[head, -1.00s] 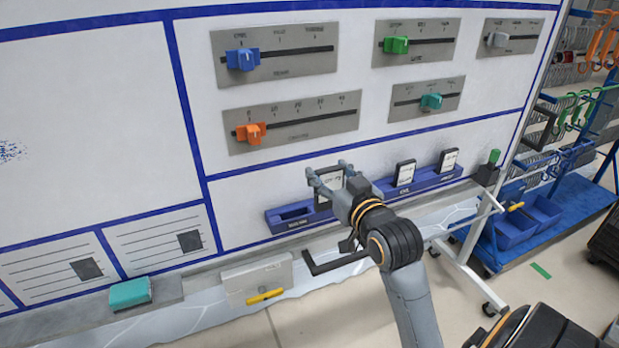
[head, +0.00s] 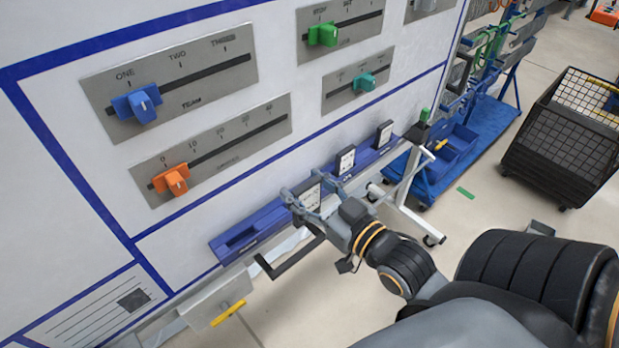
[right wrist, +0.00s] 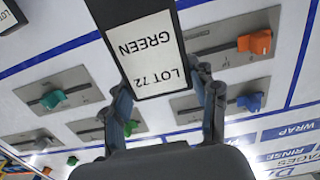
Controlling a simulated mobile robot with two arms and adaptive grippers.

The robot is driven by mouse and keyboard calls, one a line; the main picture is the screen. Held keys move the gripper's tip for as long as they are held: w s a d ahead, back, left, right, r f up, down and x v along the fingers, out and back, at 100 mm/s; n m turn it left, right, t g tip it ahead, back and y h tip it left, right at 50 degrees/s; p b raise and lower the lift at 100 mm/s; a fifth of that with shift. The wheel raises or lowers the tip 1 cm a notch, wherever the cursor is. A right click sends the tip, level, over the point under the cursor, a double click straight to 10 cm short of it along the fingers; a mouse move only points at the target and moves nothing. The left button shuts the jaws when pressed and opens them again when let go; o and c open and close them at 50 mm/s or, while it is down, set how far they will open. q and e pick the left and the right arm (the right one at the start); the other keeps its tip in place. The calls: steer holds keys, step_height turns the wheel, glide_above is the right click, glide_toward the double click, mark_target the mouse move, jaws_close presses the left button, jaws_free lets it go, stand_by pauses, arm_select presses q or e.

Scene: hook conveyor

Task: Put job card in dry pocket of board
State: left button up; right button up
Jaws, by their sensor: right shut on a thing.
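My right gripper (head: 300,200) is shut on the job card (right wrist: 153,48), a white label in a dark frame. In the right wrist view the label reads "LOT 72 GREEN", upside down, between the two fingers. In the head view the held card (head: 311,196) is in front of the blue pocket rail (head: 275,222) on the board (head: 250,170). I cannot tell whether its lower edge is inside the rail. The leftmost pocket (head: 240,235) is empty. The pocket labels are too small to read here. My left gripper is not in view.
Two other cards stand in the rail to the right, one nearer (head: 345,160) and one farther (head: 384,133). Sliders with blue (head: 138,103) and orange (head: 171,179) knobs sit above. A black mesh cart (head: 565,135) stands right.

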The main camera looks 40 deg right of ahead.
steer(key=w+d+f+b, duration=0.1)
steer(key=w+f+b, duration=0.1)
steer(key=b, duration=0.2)
steer(key=shift+b, duration=0.3)
steer(key=w+d+f+b, duration=0.1)
steer(key=w+f, duration=0.1)
steer(key=w, duration=0.1)
steer(key=w+d+f+b, duration=0.1)
steer(key=w+d+f, duration=0.1)
steer(key=w, duration=0.1)
steer(key=w+d+f+b, duration=0.1)
steer(key=w+f, duration=0.2)
steer(key=shift+w+d, duration=0.15)
steer(key=shift+d, duration=0.2)
steer(key=shift+w+f, duration=0.15)
step_height(320, 180, down, 3)
steer(key=shift+w+d, duration=0.15)
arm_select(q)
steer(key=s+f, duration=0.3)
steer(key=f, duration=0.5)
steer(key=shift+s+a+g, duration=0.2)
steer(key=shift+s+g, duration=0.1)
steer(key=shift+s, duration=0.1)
arm_select(e)
steer(key=shift+f, duration=0.25)
